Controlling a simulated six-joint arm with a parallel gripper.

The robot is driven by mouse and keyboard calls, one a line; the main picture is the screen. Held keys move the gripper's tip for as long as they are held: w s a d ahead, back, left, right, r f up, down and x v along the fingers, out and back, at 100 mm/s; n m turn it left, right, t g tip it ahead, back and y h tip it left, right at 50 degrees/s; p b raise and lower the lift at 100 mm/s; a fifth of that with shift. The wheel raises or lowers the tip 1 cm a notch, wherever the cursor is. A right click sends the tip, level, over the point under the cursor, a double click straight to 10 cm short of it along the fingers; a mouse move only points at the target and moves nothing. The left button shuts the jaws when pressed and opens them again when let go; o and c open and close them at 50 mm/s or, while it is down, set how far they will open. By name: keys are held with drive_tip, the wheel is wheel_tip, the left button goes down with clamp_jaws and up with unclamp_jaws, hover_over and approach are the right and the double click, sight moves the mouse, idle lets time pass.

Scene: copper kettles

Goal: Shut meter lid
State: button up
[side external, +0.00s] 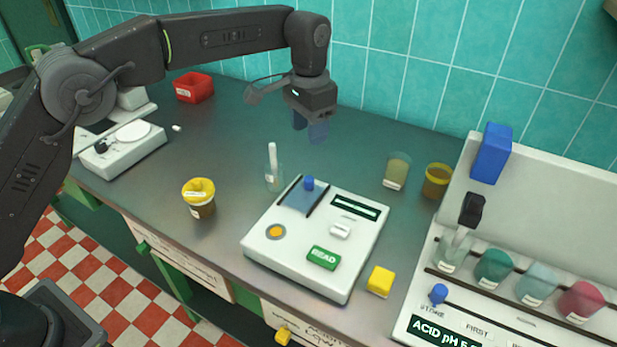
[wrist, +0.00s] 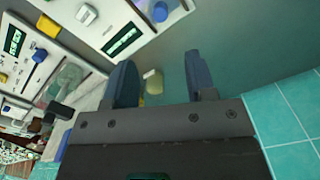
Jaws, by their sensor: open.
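The white meter (side external: 352,255) sits in the middle of the bench in the side view. Its blue-grey lid (side external: 299,199) lies between two black rails at the back left of its top, with a blue knob (side external: 309,183) near the back end. An orange round spot (side external: 275,232) in a dark ring shows uncovered in front of the lid. My gripper (side external: 308,125) is open and empty, in the air behind and above the meter. In the wrist view, its two blue fingers (wrist: 160,75) are apart, and the meter's blue knob (wrist: 160,12) shows at the top edge.
A beaker with a white rod (side external: 274,175) stands close to the meter's left back corner. Two cups (side external: 397,172) (side external: 437,181) stand behind right. A yellow block (side external: 380,281) is beside the meter's right front. A rack of beakers (side external: 494,267) fills the right.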

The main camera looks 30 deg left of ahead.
sight(308, 179)
wheel_tip(308, 179, down, 13)
drive_tip(key=shift+f, duration=0.1)
idle(0.3)
drive_tip(key=shift+c, duration=0.3)
clamp_jaws()
